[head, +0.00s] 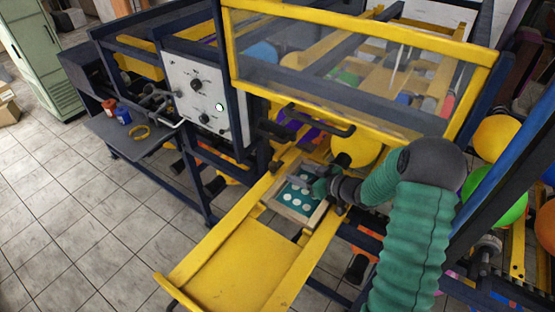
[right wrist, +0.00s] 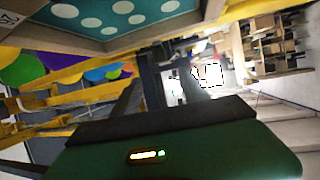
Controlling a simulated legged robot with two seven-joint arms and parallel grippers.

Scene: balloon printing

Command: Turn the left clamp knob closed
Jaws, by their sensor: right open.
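A teal printing screen with pale dots (head: 290,212) sits in a light frame between the yellow rails. It also shows at the top of the right wrist view (right wrist: 150,12). A small dark part (head: 275,167) at the screen's upper left may be the left clamp knob, but it is too small to tell. My right gripper (head: 298,182) is open over the far part of the screen, close to that part. It hides some of the screen and frame. I cannot tell whether it touches anything. My left gripper is out of view.
A yellow tray (head: 240,262) extends toward the front. A clear guard with a yellow frame (head: 360,28) and a black handle (head: 322,122) stands above. A yellow balloon (head: 362,149) is behind the gripper. A control panel (head: 200,90) is at left. Tiled floor is free at lower left.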

